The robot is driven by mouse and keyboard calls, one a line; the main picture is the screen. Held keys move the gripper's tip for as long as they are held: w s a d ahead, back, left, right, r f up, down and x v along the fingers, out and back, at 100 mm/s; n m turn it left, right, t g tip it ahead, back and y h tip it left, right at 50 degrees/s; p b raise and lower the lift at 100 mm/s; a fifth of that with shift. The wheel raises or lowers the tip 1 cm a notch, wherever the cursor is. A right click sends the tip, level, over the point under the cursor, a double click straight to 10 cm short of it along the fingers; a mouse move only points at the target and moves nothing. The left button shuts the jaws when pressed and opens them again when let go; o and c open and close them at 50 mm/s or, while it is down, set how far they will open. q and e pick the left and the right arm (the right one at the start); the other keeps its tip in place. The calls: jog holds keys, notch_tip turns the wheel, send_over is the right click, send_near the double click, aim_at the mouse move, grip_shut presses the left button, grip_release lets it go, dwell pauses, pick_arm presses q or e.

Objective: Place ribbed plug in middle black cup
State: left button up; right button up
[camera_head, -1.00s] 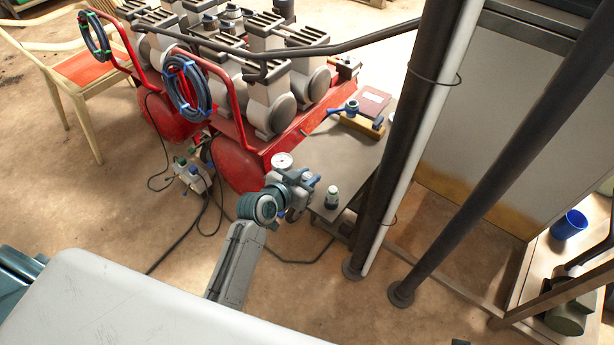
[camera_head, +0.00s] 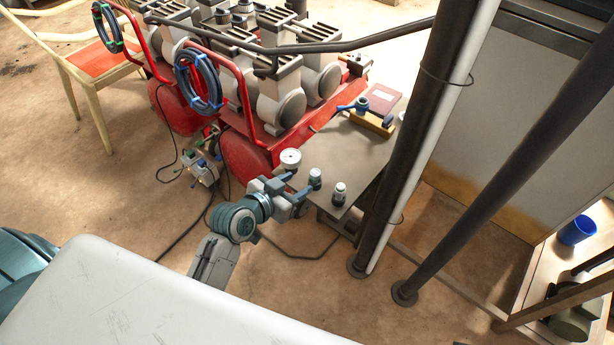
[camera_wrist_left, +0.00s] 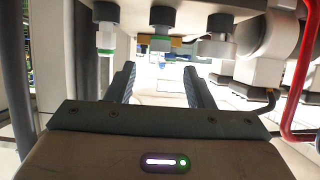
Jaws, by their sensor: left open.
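A small grey fitting, apparently the ribbed plug (camera_head: 315,176), stands upright at the near corner of the table, between a gauge and a capped fitting. In the left wrist view, which is upside down, the plug (camera_wrist_left: 160,43) sits in the middle black cup (camera_wrist_left: 162,17). Its ribs are too small to make out. My left gripper (camera_head: 294,188) is open and empty just left of the plug, apart from it. Its two fingers also show in the left wrist view (camera_wrist_left: 159,72). My right gripper is out of view.
A round white gauge (camera_head: 290,157) and a green-ringed fitting (camera_wrist_left: 106,42) flank the plug closely. The grey table (camera_head: 350,150) also bears a blue-handled valve (camera_head: 360,104) and a dark red book (camera_head: 378,97). Dark posts (camera_head: 405,130) rise to the right; red compressors (camera_head: 245,155) stand behind.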

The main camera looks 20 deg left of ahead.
pick_arm(q)
jog(key=s+a+f+n+g+y, duration=0.1)
jog(key=s+a+f+g, duration=0.3)
jog(key=s+f, duration=0.6)
jog(key=s+a+f+n+g+y, duration=0.2)
jog(key=s+a+f+g+y, duration=0.2)
jog(key=s+f, duration=0.7)
jog(key=shift+a+f+g+y, duration=0.3)
jog(key=shift+a+f+g, duration=0.2)
jog(key=shift+g, duration=0.6)
